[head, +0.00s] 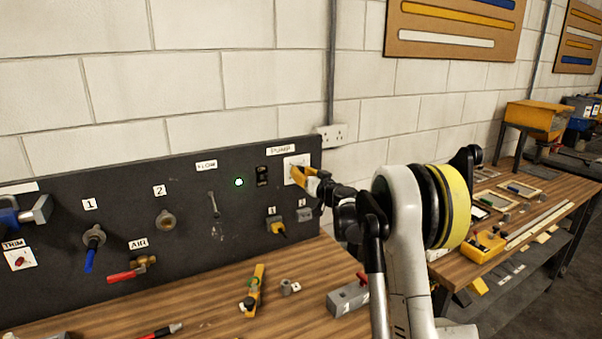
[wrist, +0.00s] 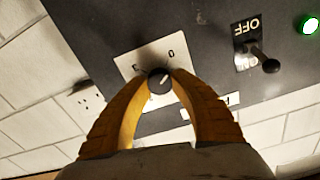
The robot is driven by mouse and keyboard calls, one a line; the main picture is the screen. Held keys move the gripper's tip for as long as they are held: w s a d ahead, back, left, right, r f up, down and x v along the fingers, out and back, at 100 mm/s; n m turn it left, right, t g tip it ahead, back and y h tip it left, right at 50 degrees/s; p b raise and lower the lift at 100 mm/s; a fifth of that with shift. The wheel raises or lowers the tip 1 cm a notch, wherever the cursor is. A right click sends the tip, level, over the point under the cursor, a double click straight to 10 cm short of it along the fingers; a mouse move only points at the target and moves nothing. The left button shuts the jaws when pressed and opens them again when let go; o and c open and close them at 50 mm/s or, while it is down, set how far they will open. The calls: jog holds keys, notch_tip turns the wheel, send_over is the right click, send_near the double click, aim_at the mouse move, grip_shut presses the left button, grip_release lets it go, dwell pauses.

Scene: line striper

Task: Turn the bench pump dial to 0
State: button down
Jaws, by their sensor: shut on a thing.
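The pump dial (wrist: 158,82) is a small dark round knob with a pale pointer mark, on a white plate (wrist: 126,66). A "0" is printed on the plate above the knob in the wrist view, with another mark left of it. The pointer slants; I cannot tell exactly which figure it points at. My gripper (wrist: 160,77) has its two yellow fingers closed on the knob's sides. In the head view the white plate (head: 290,162) sits under the PUMP label, and my gripper (head: 300,174) covers the dial.
A black switch (head: 262,176) marked OFF and a lit green lamp (head: 239,182) are left of the plate. A yellow-and-black connector (head: 278,228) sits below on the dark panel (head: 190,190). The wooden bench (head: 215,310) below holds loose tools and a grey block (head: 347,298).

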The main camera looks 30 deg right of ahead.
jog(key=shift+r+n, duration=0.1)
jog(key=shift+n, duration=0.9)
jog(key=c, duration=1.1)
grip_release()
jog(key=shift+o, duration=0.2)
jog(key=s, duration=1.2)
jog(key=shift+d, duration=0.2)
